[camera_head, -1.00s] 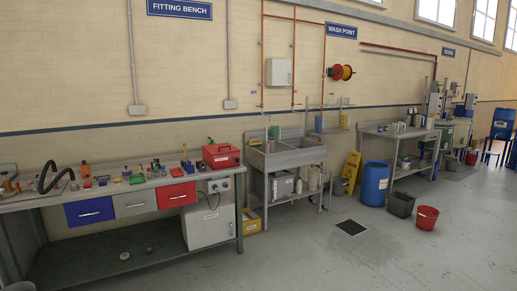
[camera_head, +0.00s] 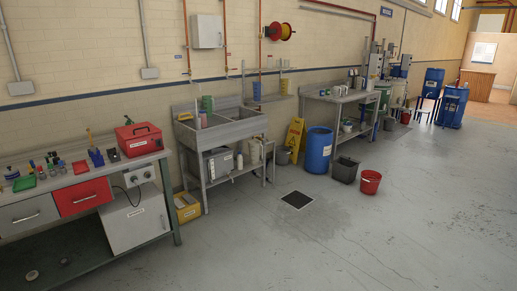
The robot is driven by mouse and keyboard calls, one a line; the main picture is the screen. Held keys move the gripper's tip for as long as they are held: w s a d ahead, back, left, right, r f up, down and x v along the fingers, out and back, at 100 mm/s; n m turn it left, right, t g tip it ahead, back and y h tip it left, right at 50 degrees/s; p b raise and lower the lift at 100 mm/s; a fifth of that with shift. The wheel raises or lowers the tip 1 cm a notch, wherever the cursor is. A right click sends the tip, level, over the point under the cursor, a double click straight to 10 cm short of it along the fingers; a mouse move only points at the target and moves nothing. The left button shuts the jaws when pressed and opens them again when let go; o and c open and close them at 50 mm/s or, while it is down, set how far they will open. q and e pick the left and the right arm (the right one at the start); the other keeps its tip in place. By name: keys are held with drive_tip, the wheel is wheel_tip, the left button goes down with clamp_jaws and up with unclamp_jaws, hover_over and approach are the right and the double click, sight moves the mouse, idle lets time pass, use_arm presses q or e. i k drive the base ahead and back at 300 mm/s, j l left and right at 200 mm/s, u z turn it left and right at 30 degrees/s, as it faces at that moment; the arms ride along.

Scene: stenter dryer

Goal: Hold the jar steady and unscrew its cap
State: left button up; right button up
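I cannot make out the jar or its cap. Several small bottles and containers stand on the fitting bench (camera_head: 140,164) at the left, too small to tell apart. More containers stand on the far steel table (camera_head: 340,96) and around the steel sink (camera_head: 222,132). Neither of my grippers shows in the head view.
A blue drum (camera_head: 318,150), a black bin (camera_head: 345,170) and a red bucket (camera_head: 370,182) stand on the floor. A yellow floor sign (camera_head: 294,138) is by the sink. A dark floor grate (camera_head: 297,200) lies in front. The floor at right is open.

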sight(205, 121)
drive_tip(key=i+u, duration=0.15)
drive_tip(key=i, duration=0.6)
drive_tip(key=i+u, duration=0.1)
drive_tip(key=i, duration=0.7)
drive_tip(key=i+u, duration=0.15)
drive_tip(key=i, duration=0.6)
drive_tip(key=i+l+u, duration=0.15)
drive_tip(key=i, duration=0.6)
drive_tip(key=i+u, duration=0.15)
drive_tip(key=i, duration=0.35)
drive_tip(key=i+u, duration=0.1)
drive_tip(key=i, duration=0.4)
drive_tip(key=i+l+u, duration=0.15)
drive_tip(key=i, duration=0.3)
drive_tip(key=i+l+u, duration=0.15)
drive_tip(key=i, duration=0.35)
drive_tip(key=i+l+u, duration=0.1)
drive_tip(key=i+l, duration=0.15)
drive_tip(key=i, duration=0.2)
